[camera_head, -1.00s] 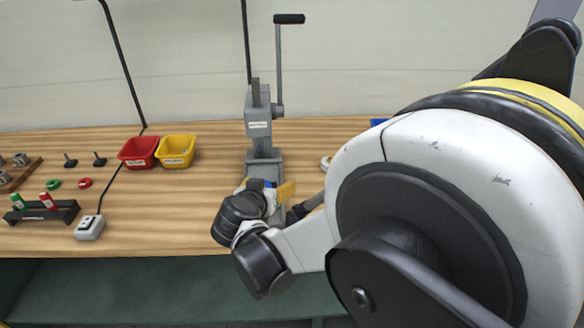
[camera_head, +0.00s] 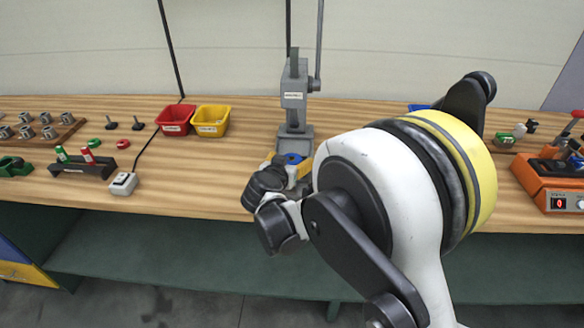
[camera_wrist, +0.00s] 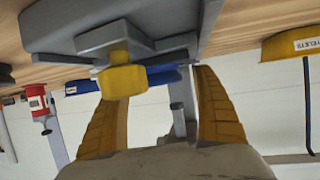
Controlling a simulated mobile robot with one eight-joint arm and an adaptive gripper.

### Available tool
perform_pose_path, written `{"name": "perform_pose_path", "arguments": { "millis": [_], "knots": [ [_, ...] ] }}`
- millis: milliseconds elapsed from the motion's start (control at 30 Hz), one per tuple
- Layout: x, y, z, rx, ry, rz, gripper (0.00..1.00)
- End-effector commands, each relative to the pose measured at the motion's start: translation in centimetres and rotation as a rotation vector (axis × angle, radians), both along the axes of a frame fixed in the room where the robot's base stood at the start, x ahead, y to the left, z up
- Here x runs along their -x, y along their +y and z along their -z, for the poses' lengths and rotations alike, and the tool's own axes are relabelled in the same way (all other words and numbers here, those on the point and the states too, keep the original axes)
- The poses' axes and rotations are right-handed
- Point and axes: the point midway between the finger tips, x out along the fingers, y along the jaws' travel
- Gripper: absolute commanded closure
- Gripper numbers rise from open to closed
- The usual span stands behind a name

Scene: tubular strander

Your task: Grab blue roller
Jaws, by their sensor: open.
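I cannot pick out a blue roller for certain. In the head view a small blue piece (camera_head: 292,158) shows at the foot of the grey press (camera_head: 294,95), right beside my gripper (camera_head: 300,168), partly hidden by it. In the wrist view, which looks upside down, the two yellow fingers of my gripper (camera_wrist: 163,98) stand apart. A yellow block (camera_wrist: 124,80) on a grey part shows between and beyond them. A blue strip (camera_wrist: 160,76) shows behind the block; I cannot tell if it is a roller or a bin. Nothing is clearly held.
A red bin (camera_head: 175,119) and a yellow bin (camera_head: 211,121) stand left of the press. A black rack (camera_head: 85,168) with green and red pieces and a white box (camera_head: 123,183) lie further left. An orange machine (camera_head: 548,180) stands at the right. Bare bench lies left of my gripper.

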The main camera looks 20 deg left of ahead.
Motion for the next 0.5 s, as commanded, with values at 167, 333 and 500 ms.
{"name": "perform_pose_path", "arguments": {
  "millis": [167,333,500],
  "knots": [
    [-1.12,0.05,0.45,-0.001,0.0,-0.001,0.2],
    [-1.08,0.05,0.35,0.0,0.0,-0.001,0.34],
    [-1.07,0.04,0.35,0.0,0.0,0.0,0.87]
  ]
}}
